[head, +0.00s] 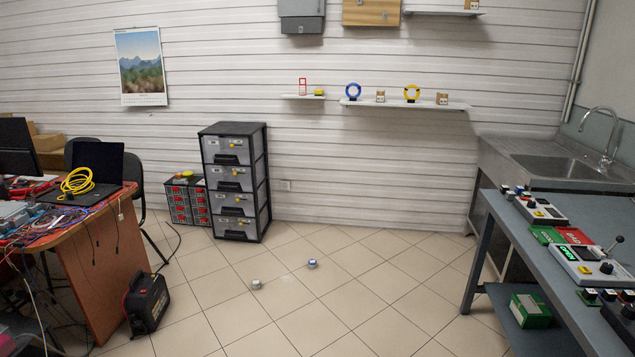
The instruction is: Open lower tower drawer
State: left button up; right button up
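A black-framed drawer tower (263,182) stands on the tiled floor against the back wall in the head view. It has several grey drawers stacked one above another, each with a dark handle and small yellow marks. The lowest drawer (236,229) sits just above the floor and looks closed, flush with the drawers above it. The tower is well ahead of me, across open floor. Neither of my grippers shows in the head view.
A low red-and-grey drawer cabinet (180,206) stands left of the tower. Two small round objects, one grey (256,284) and one blue-grey (312,264), lie on the floor. A cluttered desk (100,265) with a black box (147,303) is left; a workbench (520,255) is right.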

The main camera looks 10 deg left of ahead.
aim_at(229, 205)
jog(key=i+j+u, duration=0.1)
jog(key=i+u, duration=0.25)
jog(key=i, duration=0.2)
jog(key=i+u, duration=0.35)
jog(key=i, duration=0.25)
jog(key=i+l+u, duration=0.2)
jog(key=i+u, duration=0.15)
jog(key=i, duration=0.2)
jog(key=i+j, duration=0.1)
jog(key=i, duration=1.95)
jog(key=j+u, duration=0.05)
jog(key=j, duration=0.05)
